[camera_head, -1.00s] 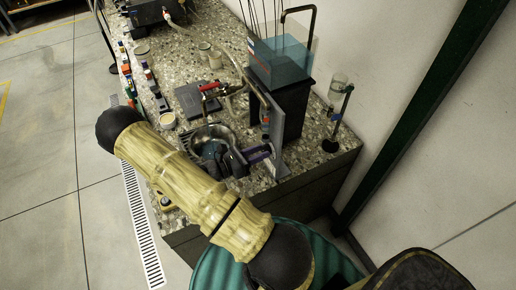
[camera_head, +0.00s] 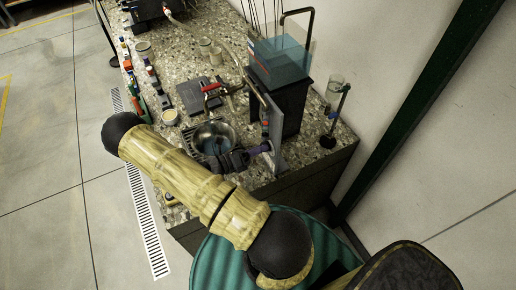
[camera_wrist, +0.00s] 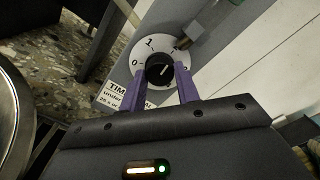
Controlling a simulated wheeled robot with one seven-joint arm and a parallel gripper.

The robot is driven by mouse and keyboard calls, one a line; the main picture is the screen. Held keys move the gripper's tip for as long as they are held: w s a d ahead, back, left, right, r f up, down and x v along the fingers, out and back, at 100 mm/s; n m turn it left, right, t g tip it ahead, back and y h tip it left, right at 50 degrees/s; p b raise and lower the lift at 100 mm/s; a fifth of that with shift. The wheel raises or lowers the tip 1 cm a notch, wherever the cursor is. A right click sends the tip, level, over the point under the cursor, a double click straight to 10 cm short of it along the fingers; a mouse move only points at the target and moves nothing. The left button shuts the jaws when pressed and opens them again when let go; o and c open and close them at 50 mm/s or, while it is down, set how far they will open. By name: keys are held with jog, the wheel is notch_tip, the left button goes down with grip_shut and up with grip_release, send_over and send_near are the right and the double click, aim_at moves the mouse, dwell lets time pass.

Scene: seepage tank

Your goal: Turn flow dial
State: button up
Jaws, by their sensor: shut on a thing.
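The flow dial (camera_wrist: 160,70) is a black knob with a white pointer line, set on a round white scale plate (camera_wrist: 150,47) marked with numbers, in the wrist view. My gripper (camera_wrist: 160,84) has two purple fingers, one on each side of the knob, and is shut on it. The pointer leans to the upper right. In the head view my gripper (camera_head: 262,149) reaches the grey upright panel (camera_head: 277,130) that carries the dial; the knob itself is hidden there by the fingers.
A clear blue tank (camera_head: 278,60) stands on a black block. A stand with a glass vessel (camera_head: 334,92) is at the right. A label (camera_wrist: 118,97) sits under the dial.

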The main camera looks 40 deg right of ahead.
jog(key=shift+w, duration=0.1)
jog(key=o, duration=1)
jog(key=shift+c, duration=0.2)
jog(key=shift+a, duration=0.1)
jog(key=b+v, duration=0.3)
jog(key=v, duration=1.4)
jog(key=shift+a, duration=0.15)
